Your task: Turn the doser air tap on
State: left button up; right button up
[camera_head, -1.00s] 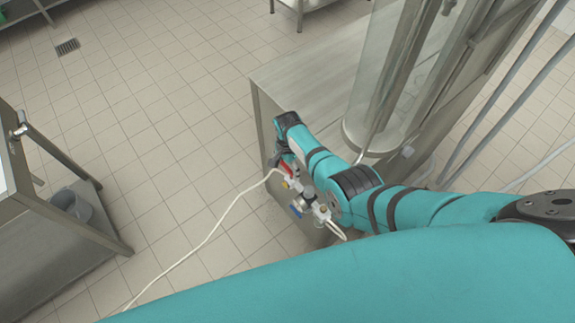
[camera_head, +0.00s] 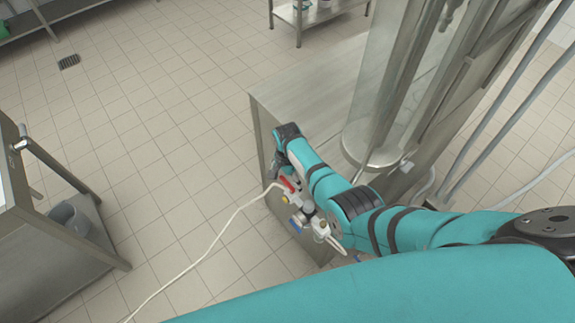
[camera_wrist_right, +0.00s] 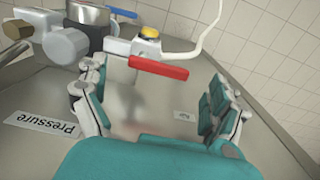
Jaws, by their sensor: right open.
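The air tap has a red lever (camera_head: 287,184) on a pale valve body, on the side of the metal cabinet. In the right wrist view the red lever (camera_wrist_right: 158,68) lies across the picture, with a yellow-topped fitting (camera_wrist_right: 149,33) behind it. My right gripper (camera_wrist_right: 156,76) is open, with one finger on each side of the lever. Its left finger is close to the lever's left end; I cannot tell whether they touch. In the head view my right gripper (camera_head: 276,165) is beside the tap, partly hidden by my arm. My left gripper is out of view.
A blue handle (camera_head: 295,222) sits below the red lever. A pale hose (camera_head: 226,226) runs from the tap across the floor. A "Pressure" label (camera_wrist_right: 41,124) is on the panel beside a round knob (camera_wrist_right: 67,45). A clear cylinder (camera_head: 376,105) stands on the cabinet.

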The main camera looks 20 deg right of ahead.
aim_at(288, 183)
notch_tip(288, 183, up, 11)
jog(key=shift+f, duration=0.2)
dwell(0.6)
